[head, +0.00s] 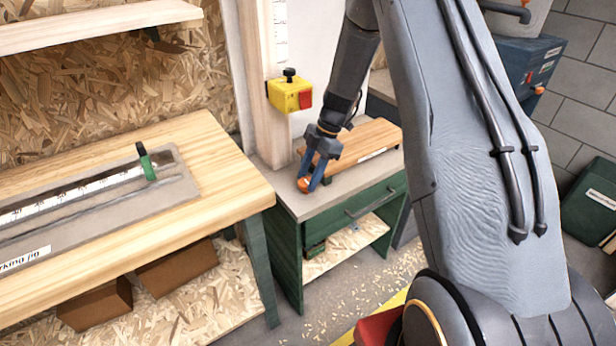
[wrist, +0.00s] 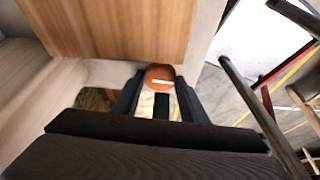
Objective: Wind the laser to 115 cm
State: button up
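A yellow laser box (head: 290,95) with a black knob on top and a red face sits on a pale upright wooden post (head: 266,70). A white scale strip (head: 280,30) runs up the post above it; its figures are too small to read. An orange ball-shaped handle (head: 303,185) is low in front of the post, by the green cabinet's top. My gripper (head: 311,180) reaches down to it. In the wrist view the orange handle (wrist: 160,77) fills the space between my two fingertips (wrist: 161,86), which appear closed on its sides. The handle's crank is mostly hidden.
A wooden board (head: 360,143) lies on the green cabinet's grey top (head: 345,190), beside my gripper. A workbench (head: 225,180) with a marking jig (head: 100,215) stands to the left. A blue box (head: 525,65) and a green bin (head: 590,200) are at the right.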

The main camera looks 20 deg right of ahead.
jog(key=shift+m, duration=0.3)
jog(key=m+b, duration=0.1)
jog(key=m, duration=0.1)
jog(key=m+t+b, duration=0.1)
jog(key=shift+s+f+m+t+b, duration=0.1)
jog(key=shift+s+m+t+b, duration=0.1)
jog(key=shift+m+t+b, duration=0.15)
jog(key=m+t+b, duration=0.1)
jog(key=m+b, duration=0.3)
jog(key=shift+s+a+m+t, duration=0.1)
jog(key=shift+s+m+t, duration=0.05)
jog(key=shift+m+t, duration=0.2)
jog(key=shift+h+b, duration=0.3)
jog(key=shift+b, duration=0.05)
jog(key=o, duration=1)
jog(key=shift+o, duration=0.2)
jog(key=shift+r, duration=0.2)
